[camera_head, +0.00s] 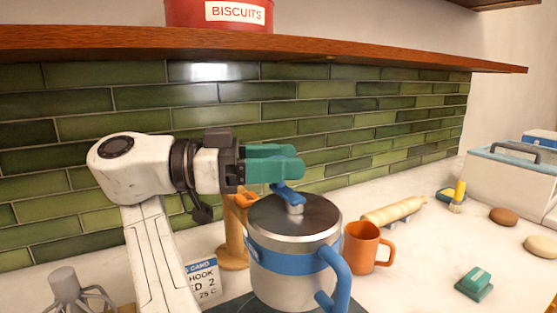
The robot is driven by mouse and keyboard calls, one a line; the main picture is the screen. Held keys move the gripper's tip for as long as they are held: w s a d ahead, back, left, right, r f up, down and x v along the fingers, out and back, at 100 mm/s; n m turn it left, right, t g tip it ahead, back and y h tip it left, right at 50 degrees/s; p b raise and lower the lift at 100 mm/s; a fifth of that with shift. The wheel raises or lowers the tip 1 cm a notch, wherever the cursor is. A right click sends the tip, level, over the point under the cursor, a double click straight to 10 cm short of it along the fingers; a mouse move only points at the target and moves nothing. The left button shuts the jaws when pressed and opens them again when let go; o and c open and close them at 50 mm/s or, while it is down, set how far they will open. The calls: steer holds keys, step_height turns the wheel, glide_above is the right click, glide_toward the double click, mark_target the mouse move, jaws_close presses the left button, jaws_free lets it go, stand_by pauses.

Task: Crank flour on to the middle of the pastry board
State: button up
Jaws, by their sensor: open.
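The flour sifter (290,285) looks like a pale canister with a steel lid, a blue band and a blue side handle (338,278). A blue crank (290,192) sits on top of its lid. My gripper (288,163), with teal fingers, is open and reaches from the left over the crank. The crank's raised end meets or passes behind the fingers; I cannot tell whether they touch. A dark flat surface (235,304) under the sifter may be the pastry board; most of it is hidden or out of frame. No flour is visible.
An orange mug (362,248) stands close to the sifter's right. Behind are a wooden stand (233,245) and a rolling pin (393,210). A printed card (203,277) and a whisk (75,295) are at left. A wooden shelf (120,42) runs above. The right counter has free room around a teal block (475,283).

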steer(key=shift+r, duration=0.1)
steer(key=shift+r, duration=0.25)
step_height(320, 180, up, 2)
steer(key=shift+r, duration=0.2)
steer(key=s+d+r+b, duration=0.1)
steer(key=s+d+r, duration=0.2)
steer(key=s+r, duration=0.7)
steer(key=s, duration=0.3)
steer(key=shift+s+d, duration=0.25)
steer(key=shift+d, duration=0.05)
steer(key=shift+f, duration=0.1)
stand_by(0.4)
